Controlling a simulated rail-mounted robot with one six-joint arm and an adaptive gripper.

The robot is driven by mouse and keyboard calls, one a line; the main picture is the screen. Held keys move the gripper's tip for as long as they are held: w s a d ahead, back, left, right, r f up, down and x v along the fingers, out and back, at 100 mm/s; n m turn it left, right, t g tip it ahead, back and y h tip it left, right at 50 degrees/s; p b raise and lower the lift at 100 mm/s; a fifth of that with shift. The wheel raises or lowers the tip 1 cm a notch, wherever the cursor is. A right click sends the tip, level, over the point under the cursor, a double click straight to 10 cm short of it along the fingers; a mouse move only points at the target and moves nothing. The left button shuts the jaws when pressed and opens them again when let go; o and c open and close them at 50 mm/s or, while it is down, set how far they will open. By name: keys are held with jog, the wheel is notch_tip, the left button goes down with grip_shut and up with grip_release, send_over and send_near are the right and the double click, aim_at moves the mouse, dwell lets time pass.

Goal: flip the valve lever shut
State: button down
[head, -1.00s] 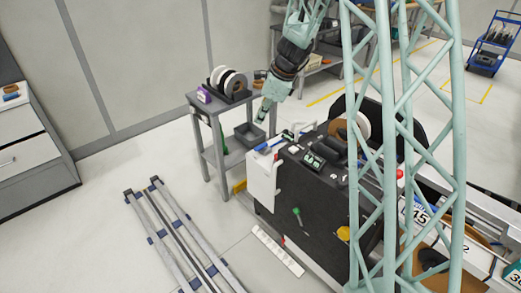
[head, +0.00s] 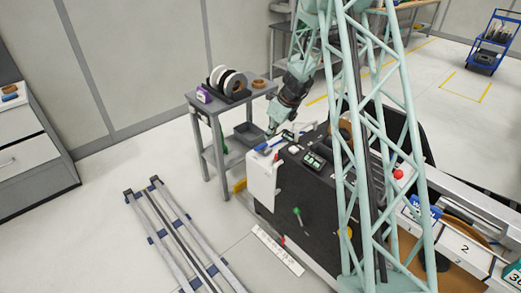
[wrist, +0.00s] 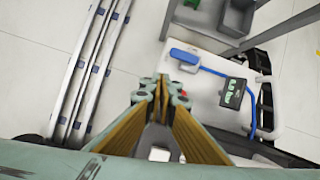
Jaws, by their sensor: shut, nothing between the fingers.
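I cannot tell for sure which part is the valve lever. A small green-tipped lever (head: 297,211) stands out from the dark front face of the machine (head: 315,220). My gripper (head: 269,133) is shut and empty, above the machine's left end. In the wrist view its fingertips (wrist: 162,82) are together, pointing down. Contact with the red part cannot be told.
A blue block (wrist: 185,57) with a blue hose and a dark display (wrist: 235,94) lie on the machine top. A grey shelf cart (head: 205,103) with rolls and a tray (head: 248,134) stands behind.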

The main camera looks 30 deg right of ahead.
aim_at(261, 149)
notch_tip(261, 149, down, 6)
jog(key=w+d+m, duration=0.1)
jog(key=d+m, duration=0.1)
jog(key=shift+d+r, duration=0.15)
jog(key=shift+d, duration=0.2)
jog(key=b+x, duration=0.2)
jog(key=x, duration=0.8)
jog(key=shift+s+d+b, duration=0.15)
jog(key=shift+b, duration=0.15)
jog(key=shift+w+a, duration=0.3)
jog(key=shift+w, duration=0.65)
jog(key=shift+w+a, duration=0.3)
jog(key=shift+w, duration=0.7)
jog(key=shift+m+p, duration=0.3)
jog(key=shift+p, duration=0.25)
